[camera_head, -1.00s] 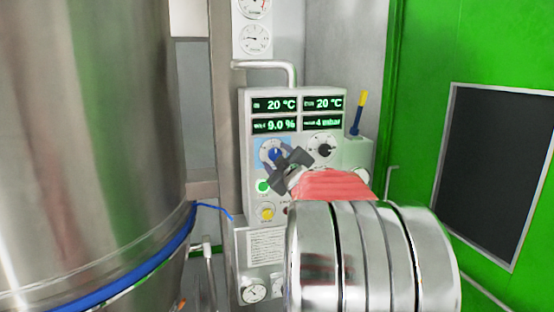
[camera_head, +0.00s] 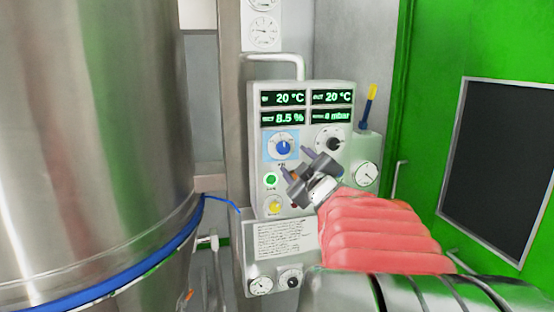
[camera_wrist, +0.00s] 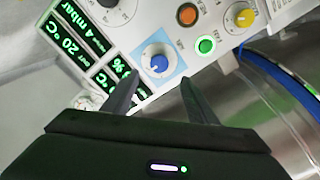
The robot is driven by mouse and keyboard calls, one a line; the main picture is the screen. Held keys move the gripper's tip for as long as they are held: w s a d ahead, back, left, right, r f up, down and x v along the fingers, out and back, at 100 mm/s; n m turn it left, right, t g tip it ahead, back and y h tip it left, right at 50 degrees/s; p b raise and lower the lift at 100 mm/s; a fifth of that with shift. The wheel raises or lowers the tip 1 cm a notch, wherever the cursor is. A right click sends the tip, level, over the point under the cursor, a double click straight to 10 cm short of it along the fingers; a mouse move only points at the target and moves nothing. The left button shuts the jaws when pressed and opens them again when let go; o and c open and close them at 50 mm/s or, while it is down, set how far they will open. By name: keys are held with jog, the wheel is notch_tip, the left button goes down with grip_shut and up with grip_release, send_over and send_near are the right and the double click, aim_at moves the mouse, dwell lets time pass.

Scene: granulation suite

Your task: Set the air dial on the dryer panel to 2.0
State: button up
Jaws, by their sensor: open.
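The air dial (camera_head: 283,145) is a blue knob on a light blue square of the grey dryer panel (camera_head: 342,170). A white scale surrounds the knob; its numbers and setting are too small to read. My gripper (camera_head: 296,161) is open and empty, just below and right of the dial in the head view, its two fingers apart from the knob. In the wrist view the dial (camera_wrist: 158,62) shows whole, just beyond and between the fingertips (camera_wrist: 161,80). Nothing covers the knob in either view.
A black dial (camera_head: 331,140) sits right of the blue one. A green lit button (camera_head: 271,180) and a yellow knob (camera_head: 275,206) are below. Green displays (camera_head: 283,98) read 20 °C and 8.5 %. A big steel vessel (camera_head: 90,130) stands left; a green door (camera_head: 460,45) is right.

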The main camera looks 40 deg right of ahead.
jog(key=shift+v, duration=1.7)
jog(key=w+a+f+m+g+y, duration=0.1)
jog(key=a+f+m+g, duration=0.15)
jog(key=a, duration=0.55)
jog(key=w+a+f+m+g+y, duration=0.1)
jog(key=w+a+f+g, duration=0.15)
jog(key=a, duration=0.45)
jog(key=s+a+f+g+y, duration=0.2)
jog(key=s+a+f, duration=0.6)
jog(key=a, duration=0.4)
jog(key=s+a+f+g+y, duration=0.3)
jog(key=s+a+f, duration=0.5)
jog(key=a, duration=0.5)
jog(key=shift+s+y, duration=0.55)
jog(key=shift+y, duration=0.35)
jog(key=shift+c, duration=0.7)
